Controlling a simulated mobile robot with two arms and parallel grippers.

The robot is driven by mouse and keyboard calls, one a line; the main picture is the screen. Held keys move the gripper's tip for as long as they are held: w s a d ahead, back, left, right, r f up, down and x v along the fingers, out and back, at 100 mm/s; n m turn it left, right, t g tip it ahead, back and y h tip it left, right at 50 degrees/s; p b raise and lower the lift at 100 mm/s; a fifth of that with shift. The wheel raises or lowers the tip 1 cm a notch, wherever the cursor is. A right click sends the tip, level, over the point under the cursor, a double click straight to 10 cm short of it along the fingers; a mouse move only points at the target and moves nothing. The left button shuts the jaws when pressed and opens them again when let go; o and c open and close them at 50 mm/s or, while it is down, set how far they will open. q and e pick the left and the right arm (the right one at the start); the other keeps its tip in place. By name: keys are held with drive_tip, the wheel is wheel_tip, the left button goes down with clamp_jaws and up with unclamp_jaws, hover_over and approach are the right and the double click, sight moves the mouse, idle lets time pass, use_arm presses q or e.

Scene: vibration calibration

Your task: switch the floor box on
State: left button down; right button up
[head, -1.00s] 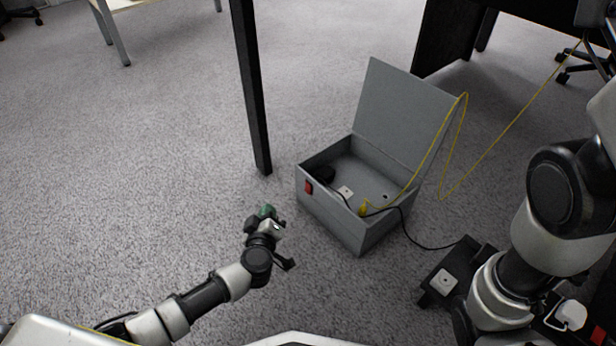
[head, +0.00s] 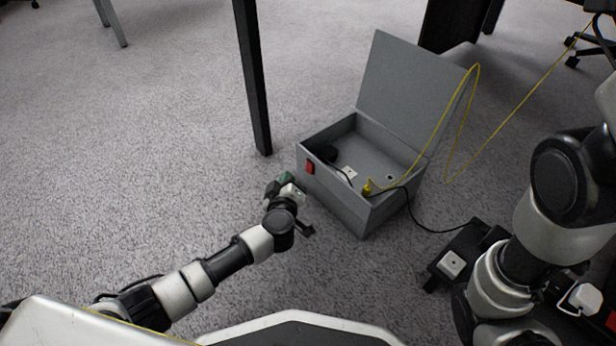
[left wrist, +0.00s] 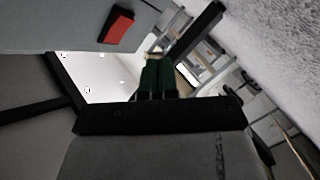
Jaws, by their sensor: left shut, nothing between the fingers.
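The floor box (head: 340,203) is a grey open box on the carpet, its lid (head: 408,95) raised at the back. A red switch (head: 310,167) sits on its front-left wall. In the left wrist view the red switch (left wrist: 117,26) shows at the upper left, on the grey box wall. My left gripper (head: 286,179) is shut and empty, just left of and slightly below the switch, apart from it. Its green fingertips (left wrist: 157,73) are together in the left wrist view. My right arm shows at the right; its gripper's fingers cannot be made out.
A yellow cable (head: 441,122) and a black cable (head: 412,215) run out of the box. A black table leg (head: 254,85) stands behind and left of it. The carpet (head: 130,160) to the left is clear.

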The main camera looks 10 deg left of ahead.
sight(309, 168)
use_arm(q)
drive_tip(key=shift+w+d+f+p, duration=0.1)
drive_tip(key=shift+w+d+p, duration=0.15)
drive_tip(key=shift+w+d, duration=0.3)
drive_tip(key=shift+w+d+f+p, duration=0.1)
drive_tip(key=shift+w+d+p, duration=0.2)
drive_tip(key=shift+w, duration=0.3)
idle(1.3)
drive_tip(key=shift+w+d, duration=0.25)
drive_tip(key=shift+w, duration=0.05)
drive_tip(key=shift+w+d, duration=0.15)
drive_tip(key=shift+w, duration=0.1)
idle(0.5)
drive_tip(key=shift+p, duration=0.3)
drive_tip(key=shift+s+a+p, duration=0.4)
drive_tip(key=shift+s+p, duration=0.2)
drive_tip(key=shift+p, duration=0.1)
